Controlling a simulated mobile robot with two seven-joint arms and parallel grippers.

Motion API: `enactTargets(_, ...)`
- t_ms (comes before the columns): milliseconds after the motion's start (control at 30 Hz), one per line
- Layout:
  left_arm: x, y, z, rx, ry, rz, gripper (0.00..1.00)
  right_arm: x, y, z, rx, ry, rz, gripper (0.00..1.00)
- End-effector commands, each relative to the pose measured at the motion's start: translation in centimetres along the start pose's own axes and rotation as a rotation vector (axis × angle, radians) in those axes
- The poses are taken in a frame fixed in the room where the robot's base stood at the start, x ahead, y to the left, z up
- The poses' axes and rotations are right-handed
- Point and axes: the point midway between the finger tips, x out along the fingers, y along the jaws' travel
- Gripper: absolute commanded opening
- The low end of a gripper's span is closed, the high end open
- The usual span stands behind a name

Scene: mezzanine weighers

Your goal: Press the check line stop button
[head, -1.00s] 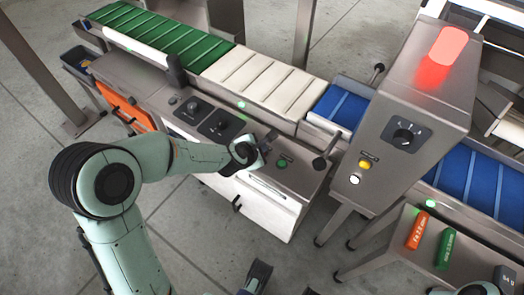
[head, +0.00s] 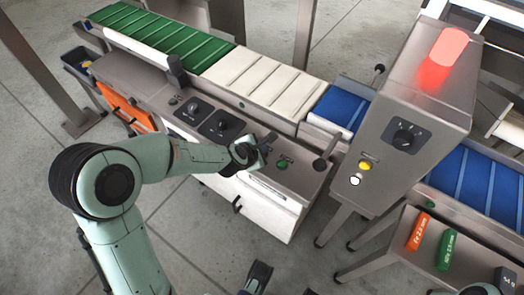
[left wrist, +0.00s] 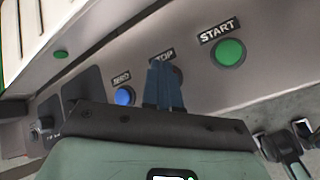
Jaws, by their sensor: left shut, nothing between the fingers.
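My left gripper (head: 264,148) is shut and empty, low over the grey control panel (head: 308,183) at the front of the conveyor. In the left wrist view its blue-grey fingers (left wrist: 163,85) cover most of the button under the STOP label (left wrist: 162,57). Only a dark sliver of that stop button (left wrist: 179,75) shows beside the fingers. I cannot tell whether the fingertips touch it. The green START button (left wrist: 229,52) is to the right of the fingers, and the blue ZERO button (left wrist: 124,96) is to the left.
A grey box (head: 427,95) with a glowing red lamp (head: 447,46) rises over the blue belt. Open floor lies in front.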

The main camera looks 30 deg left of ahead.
Motion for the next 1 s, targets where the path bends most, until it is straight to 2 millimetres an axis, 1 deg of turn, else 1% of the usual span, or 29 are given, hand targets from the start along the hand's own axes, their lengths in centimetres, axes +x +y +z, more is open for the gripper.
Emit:
enactTargets(33,-0.1,0.1,0.1,0.000,0.000,-0.001,0.00,0.6,0.4,0.1,0.012,-0.007,0.011,0.52)
enactTargets(167,-0.6,0.4,0.4,0.000,0.000,-0.001,0.00,0.2,0.3,0.2,0.012,-0.007,0.011,0.52)
enactTargets(567,-0.8,0.6,0.6,0.000,-0.001,0.000,0.00,-0.1,0.1,0.1,0.012,-0.006,0.010,0.52)
enactTargets(667,-1.3,1.0,1.0,0.000,-0.001,0.001,0.00,-0.7,0.0,0.1,0.011,-0.004,0.010,0.52)
enactTargets(1000,-3.8,2.7,2.8,0.000,-0.002,0.001,0.00,-4.2,-1.4,0.0,0.003,0.006,0.001,0.52)
